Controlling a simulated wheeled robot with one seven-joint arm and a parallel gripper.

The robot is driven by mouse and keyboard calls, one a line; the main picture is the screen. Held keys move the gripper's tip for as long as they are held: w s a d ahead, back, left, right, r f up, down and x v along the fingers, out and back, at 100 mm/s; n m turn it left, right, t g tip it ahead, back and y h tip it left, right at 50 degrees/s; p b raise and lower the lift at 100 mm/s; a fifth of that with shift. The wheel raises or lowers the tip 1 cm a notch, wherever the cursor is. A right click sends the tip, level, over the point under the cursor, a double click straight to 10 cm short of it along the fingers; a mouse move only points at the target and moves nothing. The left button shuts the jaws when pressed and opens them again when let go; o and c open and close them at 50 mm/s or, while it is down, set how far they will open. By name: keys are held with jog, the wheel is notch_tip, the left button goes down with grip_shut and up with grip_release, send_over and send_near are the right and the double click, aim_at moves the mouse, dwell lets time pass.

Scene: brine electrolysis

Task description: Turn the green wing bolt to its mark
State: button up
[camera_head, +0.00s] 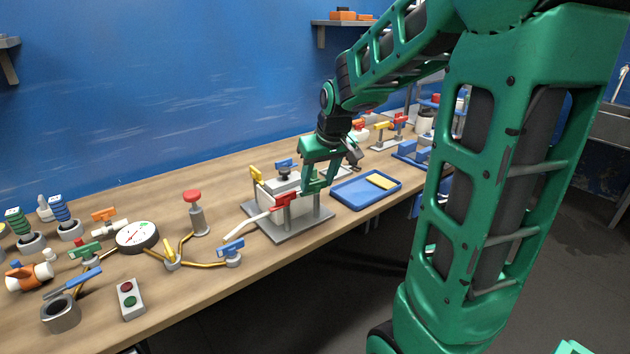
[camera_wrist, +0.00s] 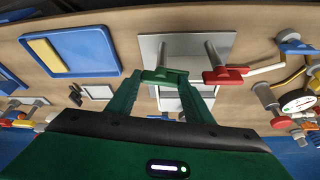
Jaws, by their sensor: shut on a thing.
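The green wing bolt (camera_wrist: 165,76) sits at the top of a grey post in the wrist view, between the two green fingers of my gripper (camera_wrist: 163,86). The fingers are shut on it. In the head view my gripper (camera_head: 312,184) is at the right side of the grey-plated fixture (camera_head: 262,226), and the green wing bolt cannot be told apart from the green fingers. A red wing bolt (camera_head: 287,200) on the adjacent post has a pale lever pointing left; it also shows in the wrist view (camera_wrist: 226,75). The mark cannot be made out.
A yellow handle (camera_head: 256,174) and a blue handle (camera_head: 285,163) stand on the fixture's far side. A blue tray (camera_head: 347,198) with a yellow pad lies just right. A round gauge (camera_head: 137,235), a red knob on a post (camera_head: 193,196) and tubing are left.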

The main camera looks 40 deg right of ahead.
jog(key=shift+w+d+r+n+y, duration=0.1)
jog(key=shift+n+y, duration=0.1)
jog(key=shift+n, duration=0.35)
jog(key=shift+w+n+y, duration=0.1)
jog(key=shift+n+y, duration=0.1)
jog(key=shift+n, duration=0.35)
jog(key=o, duration=1)
jog(key=shift+o, duration=0.2)
jog(key=shift+s, duration=0.1)
jog(key=v, duration=1)
jog(key=shift+s+r, duration=0.2)
jog(key=shift+r, duration=0.05)
jog(key=shift+d, duration=0.1)
